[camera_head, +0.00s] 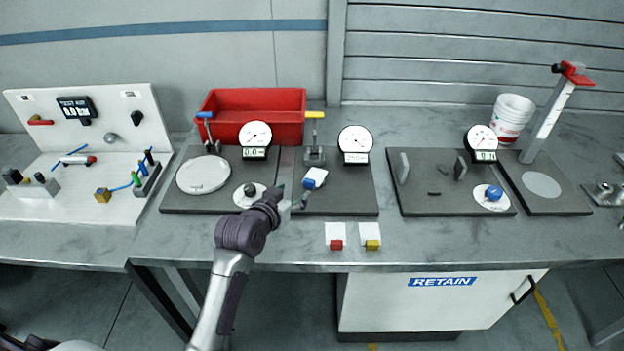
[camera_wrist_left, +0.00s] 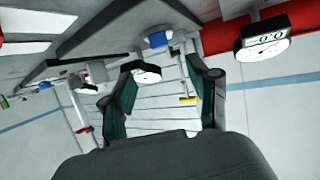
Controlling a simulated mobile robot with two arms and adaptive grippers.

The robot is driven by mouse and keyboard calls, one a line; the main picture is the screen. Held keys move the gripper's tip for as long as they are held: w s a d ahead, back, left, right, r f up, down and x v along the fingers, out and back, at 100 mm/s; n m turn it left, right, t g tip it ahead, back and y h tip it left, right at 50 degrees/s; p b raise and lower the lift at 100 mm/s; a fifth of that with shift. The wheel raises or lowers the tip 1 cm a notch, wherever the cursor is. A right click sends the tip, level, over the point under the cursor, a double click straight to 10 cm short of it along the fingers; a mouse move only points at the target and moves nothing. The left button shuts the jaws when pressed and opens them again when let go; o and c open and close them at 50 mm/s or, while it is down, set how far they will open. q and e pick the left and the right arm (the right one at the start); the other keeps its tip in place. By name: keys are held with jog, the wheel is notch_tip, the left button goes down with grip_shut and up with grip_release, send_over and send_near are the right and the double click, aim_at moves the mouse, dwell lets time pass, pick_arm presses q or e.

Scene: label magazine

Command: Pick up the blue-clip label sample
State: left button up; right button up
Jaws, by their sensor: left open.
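The blue-clip label sample (camera_head: 317,175) is a small white piece with a blue clip at its lower left. It is on the dark plate of the second gauge station, just in front of the clamp with the yellow handle. My left gripper (camera_head: 292,198) is open and empty, to the left of and nearer than the sample, apart from it in the picture. In the left wrist view the blue clip (camera_wrist_left: 158,39) shows beyond and between the two open fingers (camera_wrist_left: 164,62). My right gripper is not in view.
Red-clip (camera_head: 336,243) and yellow-clip (camera_head: 372,244) samples lie at the table's front edge. The yellow-handled clamp (camera_head: 314,150) and a dial gauge (camera_head: 355,140) stand behind the sample. A red bin (camera_head: 275,100) is at the back. The table right of the yellow-clip sample is clear.

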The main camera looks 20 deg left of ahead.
aim_at(309, 180)
pick_arm(q)
jog(key=x, duration=0.5)
jog(key=shift+w+f, duration=0.1)
jog(key=shift+w+p, duration=0.4)
jog(key=shift+w, duration=0.05)
jog(key=shift+p+x, duration=0.4)
jog(key=shift+x, duration=1.85)
jog(key=shift+s+f, duration=0.1)
jog(key=shift+c, duration=0.3)
jog(key=c, duration=0.9)
jog(key=shift+c, duration=0.2)
